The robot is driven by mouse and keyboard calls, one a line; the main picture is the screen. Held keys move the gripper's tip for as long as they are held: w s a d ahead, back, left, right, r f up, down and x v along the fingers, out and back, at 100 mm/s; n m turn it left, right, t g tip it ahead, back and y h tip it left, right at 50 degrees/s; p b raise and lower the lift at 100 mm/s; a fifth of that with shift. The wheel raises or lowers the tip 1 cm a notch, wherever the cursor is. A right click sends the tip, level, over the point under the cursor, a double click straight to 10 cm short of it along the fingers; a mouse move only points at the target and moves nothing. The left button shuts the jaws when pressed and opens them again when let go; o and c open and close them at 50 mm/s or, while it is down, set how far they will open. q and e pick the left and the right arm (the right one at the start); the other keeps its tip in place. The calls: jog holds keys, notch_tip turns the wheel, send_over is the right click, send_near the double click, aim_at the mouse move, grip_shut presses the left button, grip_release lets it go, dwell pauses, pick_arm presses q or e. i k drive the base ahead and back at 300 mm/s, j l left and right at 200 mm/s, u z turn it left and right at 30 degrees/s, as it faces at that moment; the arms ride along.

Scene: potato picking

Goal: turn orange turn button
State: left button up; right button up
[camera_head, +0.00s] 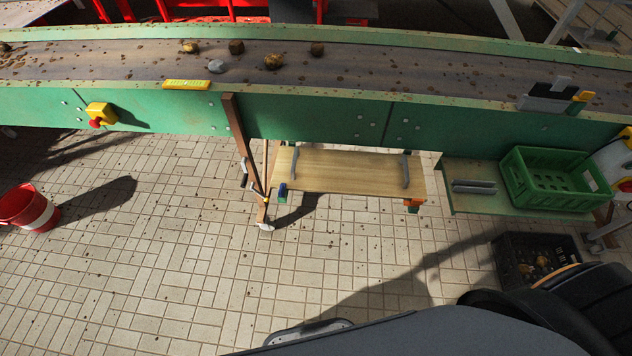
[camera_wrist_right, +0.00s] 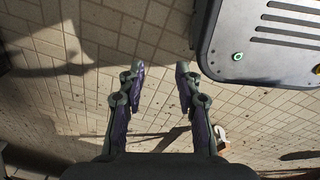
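I cannot clearly make out an orange turn button. At the right edge of the head view, a pale control box (camera_head: 615,163) is partly cut off, with yellow parts and a small red part (camera_head: 626,185) on it. A yellow box with a red button (camera_head: 98,115) is fixed to the conveyor's green side at the left. My right gripper (camera_wrist_right: 160,73) shows in the right wrist view, open and empty over the tiled floor, its two fingers well apart. It is not in the head view, so its distance from the boxes is hidden. My left gripper is in neither view.
A green conveyor (camera_head: 300,115) with potatoes and dirt crosses the back. A wooden board (camera_head: 345,170) sits below it. A green crate (camera_head: 555,180) stands on a shelf; a black crate (camera_head: 505,262) is below. A red bucket (camera_head: 28,208) is left. Middle floor is clear.

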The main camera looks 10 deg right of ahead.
aim_at(415, 201)
jog(key=z, duration=1.4)
